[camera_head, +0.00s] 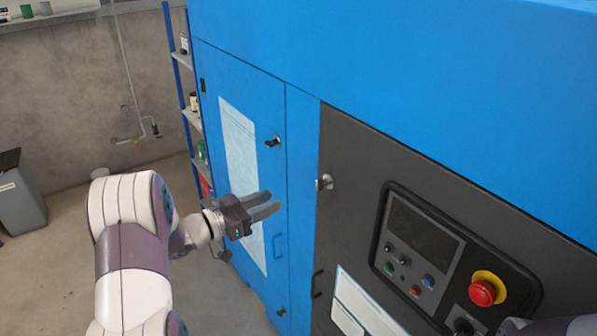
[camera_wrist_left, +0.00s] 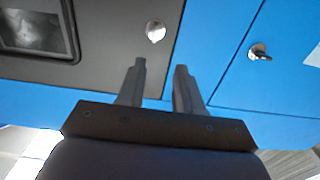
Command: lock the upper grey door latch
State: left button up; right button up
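The upper grey door latch (camera_head: 325,181) is a small silver fitting on the upper left edge of the dark grey door (camera_head: 350,160). In the left wrist view the latch (camera_wrist_left: 155,31) shows as a round bright knob beyond my fingertips. My left gripper (camera_head: 275,202) is in front of the blue door, left of and slightly lower than the latch in the head view. Its two fingers (camera_wrist_left: 160,66) are apart with nothing between them, and do not appear to touch the latch. The latch's exact turn is too small to tell. My right gripper is not in view.
The blue door (camera_head: 265,100) has its own dark-handled latch (camera_head: 274,142), also in the left wrist view (camera_wrist_left: 259,52). A control panel with a red emergency button (camera_head: 482,292) is on the grey door. Shelves (camera_head: 190,110) stand left; the floor between them and the bin (camera_head: 22,195) is clear.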

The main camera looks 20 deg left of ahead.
aim_at(317, 182)
pick_arm(q)
jog(key=p+x, duration=0.1)
jog(key=x, duration=0.3)
jog(key=p+x, duration=0.2)
jog(key=x, duration=0.2)
jog(key=d+r+p+x, duration=0.1)
jog(key=x, duration=0.3)
jog(key=shift+s+d+r, duration=0.1)
jog(key=shift+s, duration=0.2)
jog(key=shift+w, duration=0.15)
jog(key=shift+w+a, duration=0.1)
jog(key=shift+a, duration=0.1)
jog(key=c, duration=0.4)
grip_shut()
jog(key=shift+d, duration=0.1)
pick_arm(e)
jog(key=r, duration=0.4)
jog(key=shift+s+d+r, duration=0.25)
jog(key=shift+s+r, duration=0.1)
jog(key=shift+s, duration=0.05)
